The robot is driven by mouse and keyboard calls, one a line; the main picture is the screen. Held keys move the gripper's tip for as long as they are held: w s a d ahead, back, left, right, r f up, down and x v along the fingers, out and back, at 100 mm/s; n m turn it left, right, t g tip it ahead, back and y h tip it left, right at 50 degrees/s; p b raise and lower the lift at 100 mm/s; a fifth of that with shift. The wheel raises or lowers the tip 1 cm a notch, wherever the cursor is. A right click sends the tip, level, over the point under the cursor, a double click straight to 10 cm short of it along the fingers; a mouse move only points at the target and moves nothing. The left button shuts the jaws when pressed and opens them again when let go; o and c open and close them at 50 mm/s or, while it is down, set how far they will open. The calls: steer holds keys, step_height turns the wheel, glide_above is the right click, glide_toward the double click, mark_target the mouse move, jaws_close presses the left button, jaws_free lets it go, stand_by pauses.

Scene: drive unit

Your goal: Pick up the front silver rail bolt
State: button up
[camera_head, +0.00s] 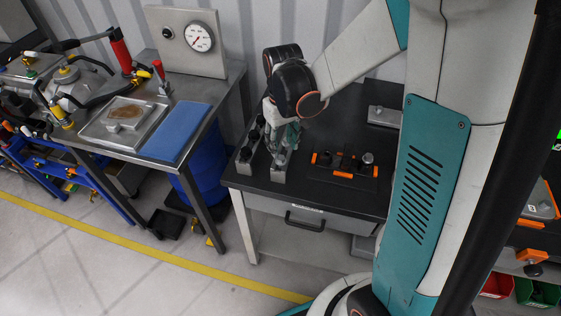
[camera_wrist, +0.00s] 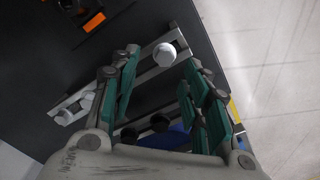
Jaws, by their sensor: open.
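The front silver rail bolt (camera_wrist: 165,53) has a pale round head and stands at the table-edge end of a metal rail (camera_wrist: 145,75) in the wrist view. In the head view the rail (camera_head: 278,177) lies near the table's left side, with its front bolt (camera_head: 281,160) below my gripper. My gripper (camera_wrist: 161,68) is open, its teal-padded fingers on either side of the bolt's head in the picture. I cannot tell how far the fingertips are from it. Other silver bolts (camera_wrist: 88,100) stand farther back on the same rail.
A parallel rail (camera_head: 243,168) with black bolts (camera_wrist: 160,122) lies close on the left. A black plate with orange clips (camera_head: 342,168) lies to the right. The dark table (camera_head: 310,200) has a drawer in front. A steel bench (camera_head: 200,90) stands at left.

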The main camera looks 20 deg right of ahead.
mark_target(281, 157)
steer(key=f, duration=0.1)
steer(key=f+b, duration=0.1)
steer(key=f, duration=0.3)
steer(key=shift+s+a+b, duration=0.15)
steer(key=shift+a+b, duration=0.15)
steer(key=shift+b, duration=0.1)
steer(key=shift+c, duration=0.6)
jaws_close()
